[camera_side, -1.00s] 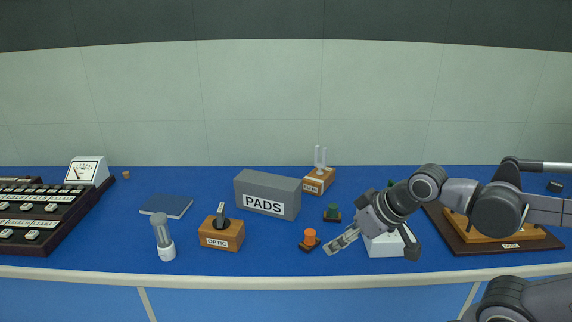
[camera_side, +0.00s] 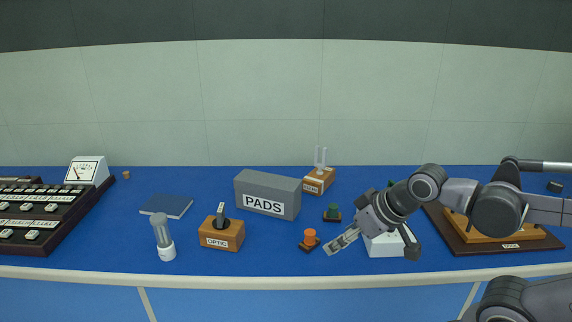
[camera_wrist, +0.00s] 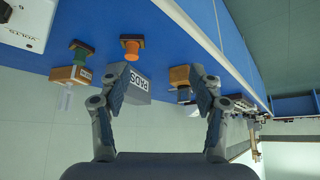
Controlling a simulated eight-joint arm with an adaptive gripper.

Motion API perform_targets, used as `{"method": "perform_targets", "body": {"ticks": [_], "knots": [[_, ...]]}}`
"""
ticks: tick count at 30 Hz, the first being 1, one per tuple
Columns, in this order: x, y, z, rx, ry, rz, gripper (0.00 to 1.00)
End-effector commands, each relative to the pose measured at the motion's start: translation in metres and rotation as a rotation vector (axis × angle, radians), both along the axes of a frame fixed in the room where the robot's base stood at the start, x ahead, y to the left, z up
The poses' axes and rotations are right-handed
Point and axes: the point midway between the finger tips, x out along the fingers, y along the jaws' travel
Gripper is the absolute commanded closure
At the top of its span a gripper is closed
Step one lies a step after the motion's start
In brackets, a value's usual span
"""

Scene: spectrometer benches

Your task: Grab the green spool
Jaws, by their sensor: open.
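The green spool (camera_side: 332,211) stands upright on a small dark base on the blue bench, behind and a little left of my gripper in the side view. In the wrist view the green spool (camera_wrist: 82,53) is at the upper left, outside the space between the fingers. My gripper (camera_side: 343,240) is open and empty, reaching left and low over the bench, near an orange spool (camera_side: 310,237). In the wrist view both fingers of my gripper (camera_wrist: 155,85) are spread apart, with nothing held between them.
The grey PADS box (camera_side: 267,195) stands left of the green spool, and a wooden block with clear prongs (camera_side: 319,180) is behind it. A white meter box (camera_side: 383,245) is under my wrist. The wooden OPTIC block (camera_side: 222,234) is further left. Bare bench lies between these.

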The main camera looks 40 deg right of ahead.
Motion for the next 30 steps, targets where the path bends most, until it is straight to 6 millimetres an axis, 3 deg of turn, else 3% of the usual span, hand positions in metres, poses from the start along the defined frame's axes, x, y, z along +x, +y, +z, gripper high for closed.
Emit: {"method": "perform_targets", "body": {"ticks": [14, 22, 30], "knots": [[0.009, -0.006, 0.007, -0.063, 0.028, 0.056, 0.44], [0.052, -0.041, 0.026, -0.35, 0.195, 0.352, 0.44], [0.101, -0.086, 0.029, -0.589, 0.413, 0.704, 0.44]]}}
